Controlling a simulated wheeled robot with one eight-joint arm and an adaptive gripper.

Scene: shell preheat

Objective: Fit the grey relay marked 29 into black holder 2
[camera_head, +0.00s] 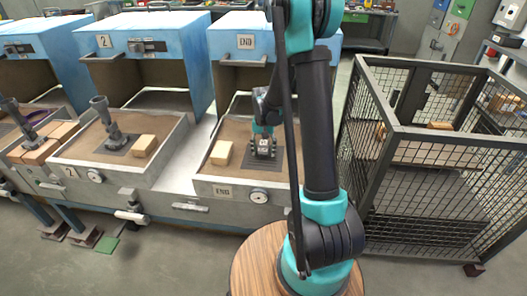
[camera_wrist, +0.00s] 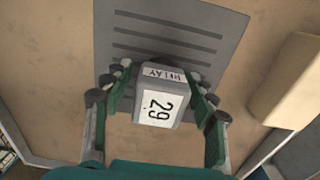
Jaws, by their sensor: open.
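The grey relay (camera_wrist: 160,97), with white labels reading "RELAY" and "29", sits over a dark slotted plate (camera_wrist: 190,35) in the END tray (camera_head: 200,172). My gripper (camera_wrist: 163,88) is open, with its green fingers on both sides of the relay; gaps to the relay are hard to judge. In the head view my gripper (camera_head: 264,150) is low over the END tray, and the relay is largely hidden there. A dark holder (camera_head: 101,108) with a flared top stands upright on a dark plate in the tray marked 2 (camera_head: 65,158).
A tan block (camera_head: 221,153) lies left of my gripper in the END tray. Another tan block (camera_head: 144,145) lies right of the holder in tray 2. Raised blue hoods (camera_head: 140,45) stand behind the trays. A mesh cage (camera_head: 440,190) stands at right.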

